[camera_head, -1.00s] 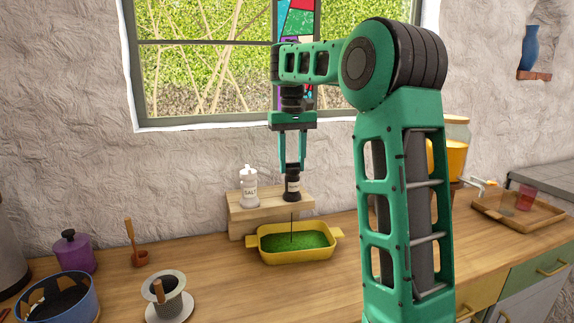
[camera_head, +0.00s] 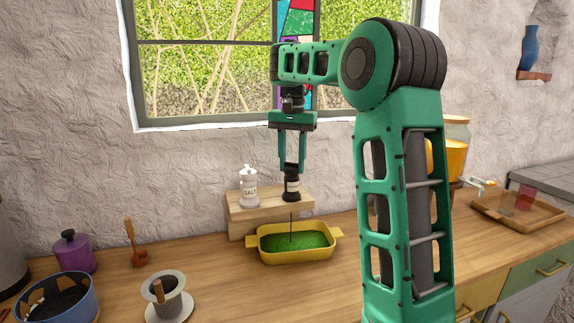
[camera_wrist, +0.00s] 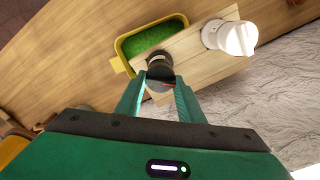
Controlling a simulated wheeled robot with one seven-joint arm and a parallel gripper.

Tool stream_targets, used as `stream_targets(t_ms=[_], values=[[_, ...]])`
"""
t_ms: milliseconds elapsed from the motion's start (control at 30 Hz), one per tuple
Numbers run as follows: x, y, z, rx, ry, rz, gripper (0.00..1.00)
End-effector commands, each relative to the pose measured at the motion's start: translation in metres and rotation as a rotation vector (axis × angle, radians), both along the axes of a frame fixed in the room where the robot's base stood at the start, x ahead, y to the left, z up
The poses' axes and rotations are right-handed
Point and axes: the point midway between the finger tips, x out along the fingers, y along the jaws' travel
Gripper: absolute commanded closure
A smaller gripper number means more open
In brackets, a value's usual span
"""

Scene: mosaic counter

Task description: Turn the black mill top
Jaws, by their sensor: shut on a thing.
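The black mill (camera_head: 291,187) stands upright on the wooden step (camera_head: 262,203), with a pale label on its body. In the wrist view the black mill (camera_wrist: 160,64) shows between my fingertips. My gripper (camera_head: 292,168) points straight down over it and is shut on the black mill top. In the wrist view my gripper (camera_wrist: 160,86) has one finger on each side of the top, which the fingers partly cover.
A white salt shaker (camera_head: 248,187) stands left of the mill on the same step. A yellow dish (camera_head: 297,256) with green contents and a thin dark line above it sits just in front. A purple pot (camera_head: 74,253) and a blue-rimmed pan (camera_head: 57,300) stand at left.

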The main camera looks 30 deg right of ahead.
Motion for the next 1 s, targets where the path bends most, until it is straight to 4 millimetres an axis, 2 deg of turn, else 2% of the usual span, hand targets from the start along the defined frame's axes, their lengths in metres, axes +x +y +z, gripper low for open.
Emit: stream_targets(t_ms=[433, 467, 500, 533, 1000], values=[[0.0001, 0.0006, 0.0001, 0.001, 0.001, -0.008, 0.88], [0.0001, 0.0006, 0.0001, 0.001, 0.001, -0.007, 0.61], [0.0001, 0.0006, 0.0001, 0.001, 0.001, -0.007, 0.51], [0.0001, 0.0004, 0.0001, 0.001, 0.001, -0.007, 0.46], [0.0006, 0.0003, 0.0056, 0.001, 0.001, -0.008, 0.46]])
